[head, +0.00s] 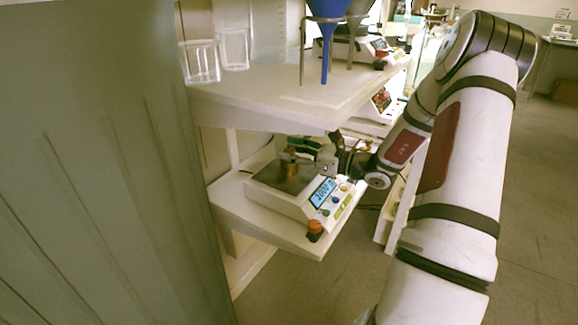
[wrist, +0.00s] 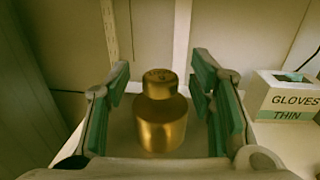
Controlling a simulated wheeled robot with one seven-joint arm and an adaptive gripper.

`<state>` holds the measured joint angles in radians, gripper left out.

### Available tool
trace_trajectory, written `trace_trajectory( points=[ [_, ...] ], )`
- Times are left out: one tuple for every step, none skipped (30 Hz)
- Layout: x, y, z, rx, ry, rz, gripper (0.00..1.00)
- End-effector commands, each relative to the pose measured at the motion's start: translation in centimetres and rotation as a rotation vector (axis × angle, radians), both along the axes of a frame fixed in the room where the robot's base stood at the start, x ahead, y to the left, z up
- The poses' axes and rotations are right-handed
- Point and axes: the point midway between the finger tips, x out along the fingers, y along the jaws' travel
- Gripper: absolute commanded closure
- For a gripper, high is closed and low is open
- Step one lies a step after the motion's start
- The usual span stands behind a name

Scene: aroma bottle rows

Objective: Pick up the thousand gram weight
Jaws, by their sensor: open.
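The thousand gram weight is a brass cylinder with a knob on top. In the wrist view the weight (wrist: 161,124) stands upright between the two green-padded fingers of my gripper (wrist: 163,112). The fingers are open, with a gap on each side of the weight. In the head view the weight (head: 291,168) is small and partly hidden by my gripper (head: 298,156). It stands on the pan of a balance (head: 285,180) on the lower shelf. The balance display is lit blue.
A box marked GLOVES THIN (wrist: 285,97) stands to the right in the wrist view. The upper shelf (head: 290,101) hangs above the balance, holding glass beakers (head: 203,62) and a blue funnel (head: 327,40) in a stand. A small orange-topped object (head: 315,228) is at the lower shelf's front edge.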

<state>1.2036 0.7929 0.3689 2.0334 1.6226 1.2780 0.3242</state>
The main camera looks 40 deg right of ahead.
Motion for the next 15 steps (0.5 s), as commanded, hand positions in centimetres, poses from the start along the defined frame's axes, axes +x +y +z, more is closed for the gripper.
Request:
trace_trajectory(
  points=[
    [0.41,0.23,-0.05,0.0,-0.001,0.001,0.51],
    [0.55,0.29,-0.03,0.0,-0.001,0.001,0.51],
    [0.64,0.33,0.0,-0.001,0.0,0.0,0.51],
    [0.66,0.33,0.01,-0.001,0.0,0.0,0.51],
    [0.65,0.32,0.03,-0.001,0.0,-0.001,0.51],
    [0.64,0.31,0.04,-0.001,0.0,-0.001,0.51],
    [0.64,0.31,0.05,-0.001,0.0,-0.001,0.51],
    [0.63,0.31,0.05,-0.001,0.0,-0.001,0.51],
    [0.63,0.31,0.05,-0.001,0.0,-0.001,0.58],
    [0.63,0.31,0.05,-0.001,0.0,-0.001,0.64],
    [0.63,0.31,0.05,-0.001,0.0,-0.001,0.71],
    [0.62,0.3,0.05,-0.001,0.0,-0.001,0.8],
    [0.62,0.3,0.05,-0.001,0.0,-0.001,0.87],
    [0.62,0.3,0.05,-0.001,0.0,-0.001,0.94],
    [0.62,0.3,0.04,-0.001,0.0,-0.001,1.0]
  ],
)
